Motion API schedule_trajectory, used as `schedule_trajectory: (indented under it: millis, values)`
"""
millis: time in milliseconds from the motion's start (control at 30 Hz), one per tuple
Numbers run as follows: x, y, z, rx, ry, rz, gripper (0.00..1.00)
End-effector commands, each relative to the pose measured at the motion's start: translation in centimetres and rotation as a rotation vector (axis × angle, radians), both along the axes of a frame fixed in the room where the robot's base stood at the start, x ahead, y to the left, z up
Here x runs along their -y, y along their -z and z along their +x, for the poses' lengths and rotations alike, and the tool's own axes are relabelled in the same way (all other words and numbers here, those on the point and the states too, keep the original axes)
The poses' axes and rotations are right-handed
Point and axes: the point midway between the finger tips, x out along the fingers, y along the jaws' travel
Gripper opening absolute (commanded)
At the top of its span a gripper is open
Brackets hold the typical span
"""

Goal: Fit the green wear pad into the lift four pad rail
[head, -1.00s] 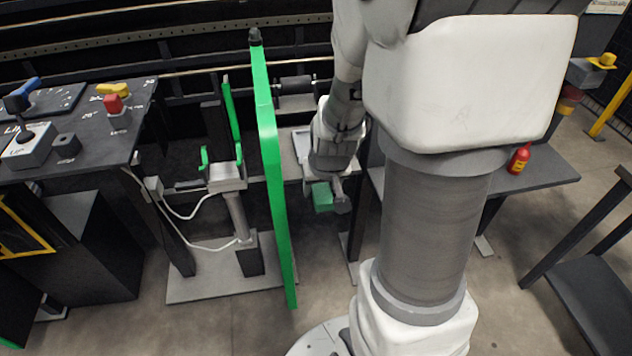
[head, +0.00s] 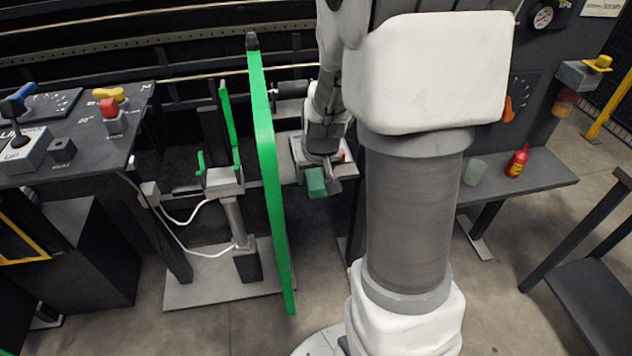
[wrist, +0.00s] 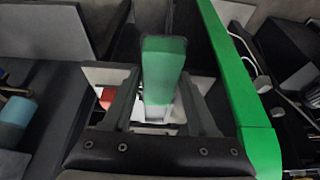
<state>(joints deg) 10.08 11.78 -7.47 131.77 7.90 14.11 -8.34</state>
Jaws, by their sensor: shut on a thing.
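The green wear pad (head: 316,183) is held between the fingers of my gripper (head: 323,172), in the head view just right of the tall green panel. In the wrist view the pad (wrist: 162,70) stands out between the two fingers of my gripper (wrist: 155,100), with its green face toward the camera. A white tray-like surface (wrist: 150,112) lies below the pad. The lift has a grey post (head: 230,220) with green brackets, left of the tall green panel. I cannot tell which part is the lift four pad rail.
The tall green panel (head: 265,150) stands between my gripper and the lift post, and it is close on the right in the wrist view (wrist: 235,90). A red bottle (head: 517,160) and a pale cup (head: 475,172) stand on the right bench. A control desk (head: 90,140) is at left.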

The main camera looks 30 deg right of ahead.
Motion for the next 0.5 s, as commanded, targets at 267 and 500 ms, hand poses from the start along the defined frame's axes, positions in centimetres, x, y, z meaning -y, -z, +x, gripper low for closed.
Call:
schedule_trajectory:
  millis: [267,500]
  values:
    - [0.23,0.01,0.81,-0.001,0.000,0.000,0.00]
    - [0.23,0.00,0.81,0.000,0.000,0.000,0.00]
